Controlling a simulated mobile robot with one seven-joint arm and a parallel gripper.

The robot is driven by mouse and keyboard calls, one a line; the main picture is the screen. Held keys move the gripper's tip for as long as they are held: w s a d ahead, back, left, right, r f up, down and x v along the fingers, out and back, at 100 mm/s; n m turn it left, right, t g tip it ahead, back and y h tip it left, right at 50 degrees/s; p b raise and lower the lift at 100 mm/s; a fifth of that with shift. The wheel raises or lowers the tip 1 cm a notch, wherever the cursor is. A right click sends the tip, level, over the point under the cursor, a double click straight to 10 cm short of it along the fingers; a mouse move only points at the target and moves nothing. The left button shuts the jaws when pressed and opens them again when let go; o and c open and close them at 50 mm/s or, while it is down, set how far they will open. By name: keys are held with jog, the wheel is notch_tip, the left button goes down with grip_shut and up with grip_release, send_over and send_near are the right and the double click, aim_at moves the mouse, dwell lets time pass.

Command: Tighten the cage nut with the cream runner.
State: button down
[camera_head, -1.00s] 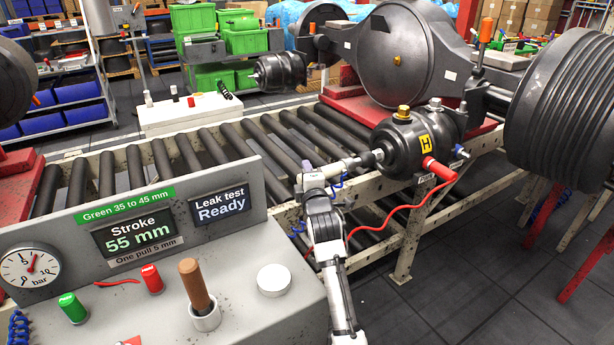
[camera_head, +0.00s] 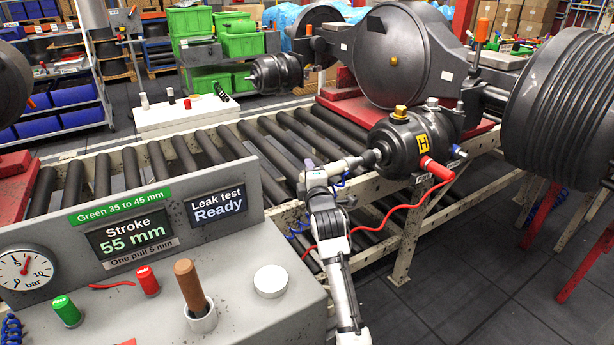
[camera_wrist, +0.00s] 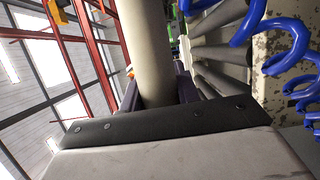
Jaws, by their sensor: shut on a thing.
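My gripper (camera_head: 316,174) is shut on the cream runner (camera_head: 344,165), which lies roughly level and points right. In the wrist view the runner (camera_wrist: 146,55) is a thick cream barrel between the fingers. Its dark front end (camera_head: 371,157) meets the near left end of the black brake chamber (camera_head: 408,145) marked with a yellow H. The cage nut itself is hidden or too small to make out there. Blue coiled hose (camera_wrist: 285,50) hangs close beside the runner. The panel display (camera_head: 129,234) reads Stroke 55 mm, with Green 35 to 45 mm above it.
A grey console (camera_head: 240,300) with a brown-handled lever (camera_head: 192,287) stands at front left. A red fitting and hose (camera_head: 436,168) leave the chamber and hang below the runner. The roller conveyor (camera_head: 175,155) and axle (camera_head: 395,60) lie behind. The floor at right front is open.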

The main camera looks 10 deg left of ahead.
jog(key=shift+w+d+r+b, duration=0.2)
jog(key=shift+w+d+b, duration=0.75)
jog(key=shift+d, duration=0.25)
dwell(1.6)
jog(key=shift+a, duration=0.1)
dwell(0.8)
jog(key=s+a+p, duration=0.1)
jog(key=s+a, duration=0.4)
dwell(0.7)
dwell(0.4)
